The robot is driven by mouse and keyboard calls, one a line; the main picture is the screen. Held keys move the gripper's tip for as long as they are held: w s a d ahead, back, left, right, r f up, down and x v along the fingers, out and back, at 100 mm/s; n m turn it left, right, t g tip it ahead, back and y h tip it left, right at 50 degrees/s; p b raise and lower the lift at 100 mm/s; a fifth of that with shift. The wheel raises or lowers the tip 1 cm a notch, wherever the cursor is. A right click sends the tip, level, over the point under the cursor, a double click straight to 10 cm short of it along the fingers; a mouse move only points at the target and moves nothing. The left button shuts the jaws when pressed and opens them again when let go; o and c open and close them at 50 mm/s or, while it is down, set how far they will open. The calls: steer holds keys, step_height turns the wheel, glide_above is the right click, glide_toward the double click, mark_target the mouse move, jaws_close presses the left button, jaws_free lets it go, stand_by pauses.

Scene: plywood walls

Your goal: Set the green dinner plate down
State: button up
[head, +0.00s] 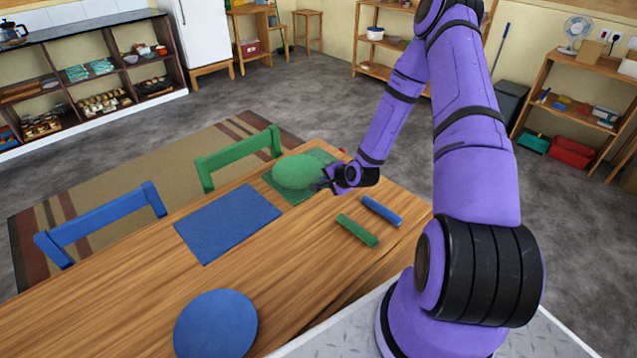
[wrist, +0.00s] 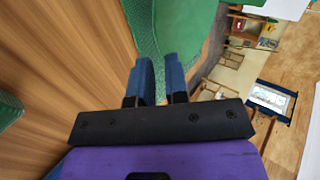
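The green dinner plate (head: 297,171) is over the green placemat (head: 323,154) at the far right part of the table. My gripper (head: 327,180) is at the plate's right edge. In the wrist view, the two blue fingers of my gripper (wrist: 162,62) stand a small gap apart, with the rim of the plate (wrist: 187,22) between their tips. The placemat (wrist: 139,22) shows to the left of the plate. Whether the plate's underside touches the mat is hidden.
A blue placemat (head: 228,222) lies left of the green one, and a blue plate (head: 215,325) is at the near edge. Green (head: 357,230) and blue (head: 382,210) rolled items lie right. Green (head: 240,157) and blue (head: 102,222) chairs stand along the far side.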

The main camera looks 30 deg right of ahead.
steer(key=s+a+r+n+g+h, duration=0.1)
steer(key=s+a+r+n, duration=0.15)
steer(key=r, duration=0.85)
steer(key=s+a+r+n+g+h, duration=0.1)
steer(key=s+r+n, duration=0.3)
steer(key=r, duration=0.8)
steer(key=s+a+r+n+g+h, duration=0.15)
steer(key=s+r+n, duration=0.25)
steer(key=r, duration=0.7)
steer(key=s+a+r+n, duration=0.1)
steer(key=s+a+r, duration=0.2)
steer(key=s, duration=0.4)
steer(key=s+a+r+n+y, duration=0.1)
steer(key=s+a+r+n, duration=0.1)
steer(key=s+r, duration=0.4)
steer(key=s+a+r+n+g, duration=0.1)
steer(key=s+a+r+n, duration=0.1)
steer(key=s+r, duration=0.3)
steer(key=s+a, duration=0.1)
steer(key=s, duration=0.3)
steer(key=shift+s+a, duration=0.25)
steer(key=shift+a, duration=0.15)
